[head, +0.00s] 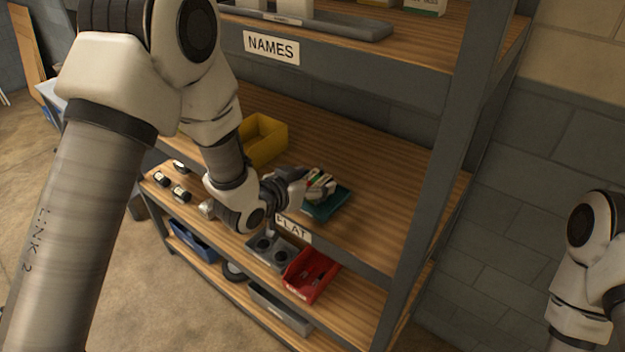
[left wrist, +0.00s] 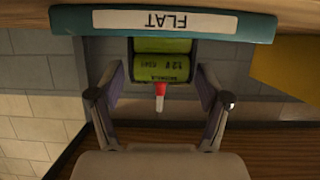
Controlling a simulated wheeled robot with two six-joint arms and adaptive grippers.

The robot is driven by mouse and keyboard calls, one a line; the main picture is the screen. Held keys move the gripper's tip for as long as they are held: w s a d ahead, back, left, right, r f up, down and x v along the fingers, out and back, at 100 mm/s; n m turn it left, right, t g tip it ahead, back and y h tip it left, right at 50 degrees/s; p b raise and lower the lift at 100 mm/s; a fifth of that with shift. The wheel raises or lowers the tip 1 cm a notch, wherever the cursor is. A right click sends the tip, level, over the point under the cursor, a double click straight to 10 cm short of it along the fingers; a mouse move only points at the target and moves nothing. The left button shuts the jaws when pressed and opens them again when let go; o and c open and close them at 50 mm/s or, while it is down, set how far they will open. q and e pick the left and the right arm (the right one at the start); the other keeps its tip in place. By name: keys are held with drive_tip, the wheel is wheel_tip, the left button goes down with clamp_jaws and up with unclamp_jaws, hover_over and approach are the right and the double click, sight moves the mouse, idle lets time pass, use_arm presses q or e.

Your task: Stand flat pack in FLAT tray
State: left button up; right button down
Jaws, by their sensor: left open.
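The FLAT tray (head: 325,206) is a teal tray on the middle shelf. In the left wrist view, which is upside down, its labelled front wall (left wrist: 75,22) runs along the top. A green pack (left wrist: 160,68) with printed text and a red-and-white lead stands at the tray, seen beyond that wall. Whether it touches the tray floor is hidden. My left gripper (head: 318,184) is over the tray, its open fingers on either side of the pack, with gaps visible. My right arm shows at the right edge of the head view; its gripper is out of frame.
A yellow bin (head: 265,140) stands left of the tray on the same shelf. Below are a red bin (head: 311,274), a grey holder (head: 272,252) and several small dark items. The NAMES shelf (head: 350,52) overhangs above. A grey post (head: 440,180) rises to the right.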

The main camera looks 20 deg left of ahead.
use_arm(q)
drive_tip(key=shift+w+f, duration=0.1)
drive_tip(key=shift+w, duration=0.1)
drive_tip(key=p+v, duration=1)
drive_tip(key=v, duration=0.2)
drive_tip(key=s+a+f+n+g+y, duration=0.1)
drive_tip(key=s+f+g, duration=0.25)
drive_tip(key=f, duration=0.35)
drive_tip(key=s+f+n+g+y, duration=0.1)
drive_tip(key=s+f+g, duration=0.1)
drive_tip(key=s+f, duration=0.4)
drive_tip(key=s+a+f+n+g+y, duration=0.1)
drive_tip(key=s+f+g, duration=0.2)
drive_tip(key=s+f, duration=0.2)
drive_tip(key=s+a+f+n+g+y, duration=0.1)
drive_tip(key=s+f+g, duration=0.3)
drive_tip(key=s, duration=0.6)
drive_tip(key=shift+s+a+f+y, duration=0.25)
drive_tip(key=shift+a+f+y, duration=0.05)
drive_tip(key=shift+f, duration=0.55)
drive_tip(key=shift+n, duration=0.3)
